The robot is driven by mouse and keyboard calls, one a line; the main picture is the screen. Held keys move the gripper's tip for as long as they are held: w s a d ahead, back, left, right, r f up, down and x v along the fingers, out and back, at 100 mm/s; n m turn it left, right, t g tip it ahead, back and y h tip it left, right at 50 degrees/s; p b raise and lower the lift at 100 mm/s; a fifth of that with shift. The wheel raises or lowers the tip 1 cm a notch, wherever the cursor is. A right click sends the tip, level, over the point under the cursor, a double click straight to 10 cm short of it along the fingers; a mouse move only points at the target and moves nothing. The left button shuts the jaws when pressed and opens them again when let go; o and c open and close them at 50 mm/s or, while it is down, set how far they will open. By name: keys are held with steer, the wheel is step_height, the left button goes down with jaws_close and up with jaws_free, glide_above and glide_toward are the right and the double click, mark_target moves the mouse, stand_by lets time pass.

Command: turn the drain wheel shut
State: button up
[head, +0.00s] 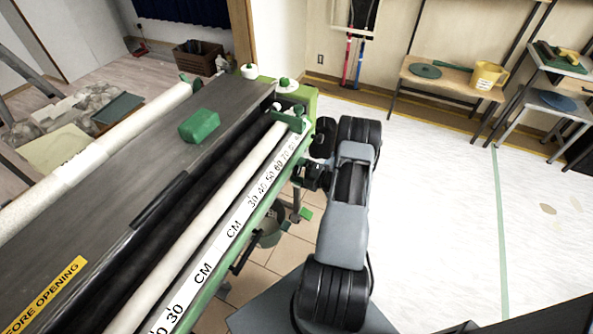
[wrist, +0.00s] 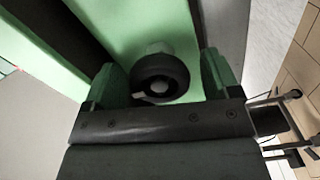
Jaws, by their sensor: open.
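The drain wheel (wrist: 160,88) shows in the wrist view as a dark round wheel with a pale hub, on a light stub on the green end plate. My gripper (wrist: 159,64) is open, with one green finger to the left of the wheel and one to the right. Gaps show between the wheel and both fingers, so it is not clamped. The lower part of the wheel is close to the dark palm edge; whether they touch I cannot tell.
A green block (head: 199,126) lies on the machine's top. A bench with a yellow jug (head: 487,75) stands at the back right. The pale floor (head: 440,200) to the right is clear.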

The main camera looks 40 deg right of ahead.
steer(key=v, duration=1.3)
steer(key=shift+s+d+b, duration=0.2)
steer(key=shift+s+b, duration=0.05)
steer(key=shift+b, duration=0.15)
